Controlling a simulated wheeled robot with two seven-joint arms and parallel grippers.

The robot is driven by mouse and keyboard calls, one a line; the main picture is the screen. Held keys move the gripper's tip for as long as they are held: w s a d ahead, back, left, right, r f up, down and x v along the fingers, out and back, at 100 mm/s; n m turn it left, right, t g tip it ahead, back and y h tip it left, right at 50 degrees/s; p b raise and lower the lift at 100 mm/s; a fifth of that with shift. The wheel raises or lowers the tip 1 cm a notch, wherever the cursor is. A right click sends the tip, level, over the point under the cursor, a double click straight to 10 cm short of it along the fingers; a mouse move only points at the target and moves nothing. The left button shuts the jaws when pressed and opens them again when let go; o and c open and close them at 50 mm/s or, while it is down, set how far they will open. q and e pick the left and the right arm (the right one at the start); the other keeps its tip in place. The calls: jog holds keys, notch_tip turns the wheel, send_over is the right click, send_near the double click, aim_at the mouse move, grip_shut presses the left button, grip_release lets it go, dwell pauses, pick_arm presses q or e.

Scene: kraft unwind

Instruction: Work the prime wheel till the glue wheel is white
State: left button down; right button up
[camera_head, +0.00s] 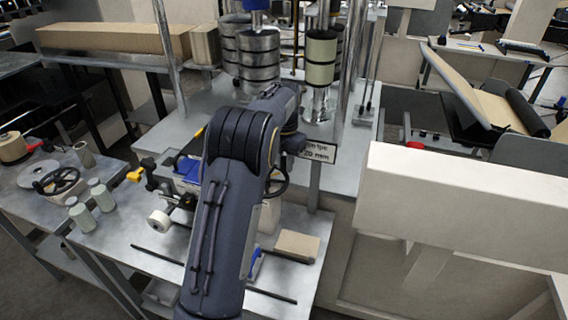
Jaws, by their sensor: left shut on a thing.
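A black hand wheel, which I take for the prime wheel (283,184), stands on the bench, mostly hidden behind my left arm. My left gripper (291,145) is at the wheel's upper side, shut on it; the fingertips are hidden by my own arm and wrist. A small roller with a white face, which I take for the glue wheel (159,219), sits at the left of the bench machine, left of my arm. The machine's blue part (187,170) shows partly beside my arm. My right gripper is not in view.
A brown block (297,246) lies at the bench's front right. A side table at left holds another hand wheel (59,182), tape rolls and pale green cylinders (102,195). A sign (315,152) and upright posts stand close behind my wrist. A large white beam (460,205) blocks the right.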

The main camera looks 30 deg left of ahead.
pick_arm(q)
jog(key=shift+w+a+r+n, duration=0.1)
jog(key=shift+a+n, duration=0.1)
jog(key=shift+n, duration=0.2)
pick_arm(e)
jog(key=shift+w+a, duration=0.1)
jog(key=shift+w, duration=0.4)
pick_arm(q)
jog(key=c, duration=1.3)
grip_release()
notch_tip(320, 180, up, 8)
jog(key=shift+f+b, duration=0.2)
jog(key=shift+b, duration=0.2)
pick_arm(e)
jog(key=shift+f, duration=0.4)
